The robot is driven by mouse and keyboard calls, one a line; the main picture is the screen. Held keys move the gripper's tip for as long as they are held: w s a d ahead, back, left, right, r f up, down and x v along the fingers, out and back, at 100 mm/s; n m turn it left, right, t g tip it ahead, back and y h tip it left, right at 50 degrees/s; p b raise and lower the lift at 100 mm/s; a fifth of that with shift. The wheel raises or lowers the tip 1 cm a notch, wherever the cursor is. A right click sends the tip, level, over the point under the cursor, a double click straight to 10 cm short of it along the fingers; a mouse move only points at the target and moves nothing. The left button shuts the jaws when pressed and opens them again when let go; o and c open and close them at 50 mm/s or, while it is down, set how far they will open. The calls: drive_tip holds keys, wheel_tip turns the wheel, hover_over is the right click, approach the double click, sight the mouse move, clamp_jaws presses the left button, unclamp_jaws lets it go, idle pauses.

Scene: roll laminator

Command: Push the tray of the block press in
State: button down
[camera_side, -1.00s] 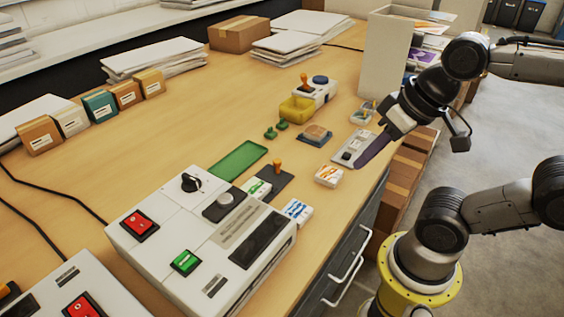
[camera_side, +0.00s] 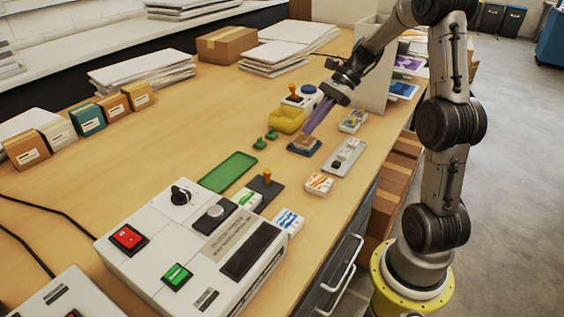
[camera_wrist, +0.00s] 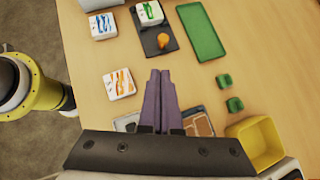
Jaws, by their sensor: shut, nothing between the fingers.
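The block press (camera_side: 310,93) is a white unit with an orange-knobbed lever and a blue button, at the back middle of the bench in the side view. Its yellow tray (camera_side: 286,125) sticks out at the front and looks empty; it also shows at right in the wrist view (camera_wrist: 262,148). My gripper (camera_side: 307,132) has its purple fingers together, pointing down over the dark blue pad with a tan block (camera_side: 303,146), to the right of the tray. In the wrist view my fingertips (camera_wrist: 160,73) are close together with nothing between them.
Two small green pieces (camera_side: 265,138) lie in front of the yellow tray. A green tray (camera_side: 229,172), a dark board with an orange peg (camera_side: 266,186) and a white laminator (camera_side: 190,245) stand nearer.

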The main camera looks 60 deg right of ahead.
sight(254, 201)
drive_tip(key=shift+m, duration=0.5)
drive_tip(key=a+f, duration=0.1)
drive_tip(key=f, duration=0.1)
drive_tip(key=w+a+f, duration=0.1)
drive_tip(key=f, duration=0.2)
drive_tip(key=a+f, duration=0.1)
drive_tip(key=f, duration=0.2)
drive_tip(key=shift+w+a+f, duration=0.15)
drive_tip(key=shift+w+a, duration=0.25)
drive_tip(key=a, duration=0.1)
drive_tip(key=w+a, duration=0.1)
drive_tip(key=a, duration=0.1)
drive_tip(key=shift+w+f, duration=0.15)
drive_tip(key=shift+w, duration=0.15)
drive_tip(key=shift+w+a, duration=0.2)
drive_tip(key=shift+a, duration=0.2)
drive_tip(key=a, duration=1.2)
drive_tip(key=shift+a, duration=0.2)
